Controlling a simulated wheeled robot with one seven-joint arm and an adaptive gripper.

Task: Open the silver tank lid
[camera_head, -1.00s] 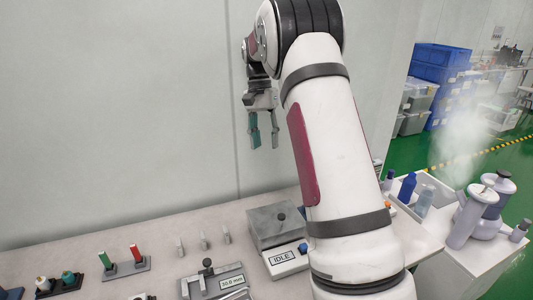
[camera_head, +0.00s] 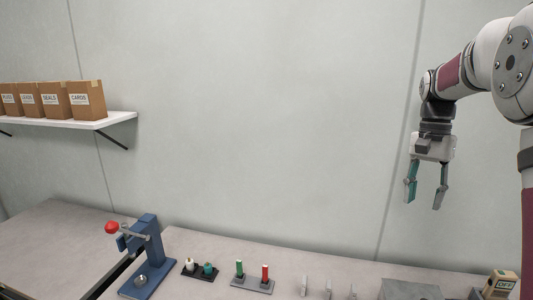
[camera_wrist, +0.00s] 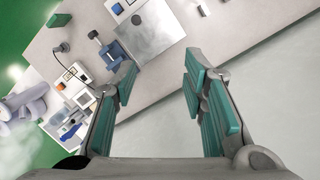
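My gripper (camera_head: 423,203) is open and empty, with teal-padded fingers pointing down, high in front of the wall at the right of the head view. In the wrist view its spread fingers (camera_wrist: 160,78) have nothing between them. Pale grey-lavender tanks (camera_wrist: 28,106) show at the left edge of the wrist view, far from my gripper, with white vapour beside them. I cannot make out the silver lid or its state there. The tanks are not in the head view now.
Below my gripper is a long table (camera_head: 320,277) with a grey box (camera_head: 408,290) and a stand with green and red sticks (camera_head: 252,283). A blue press (camera_head: 148,250) stands at left. A shelf (camera_head: 112,119) holds cartons. The space around the gripper is clear.

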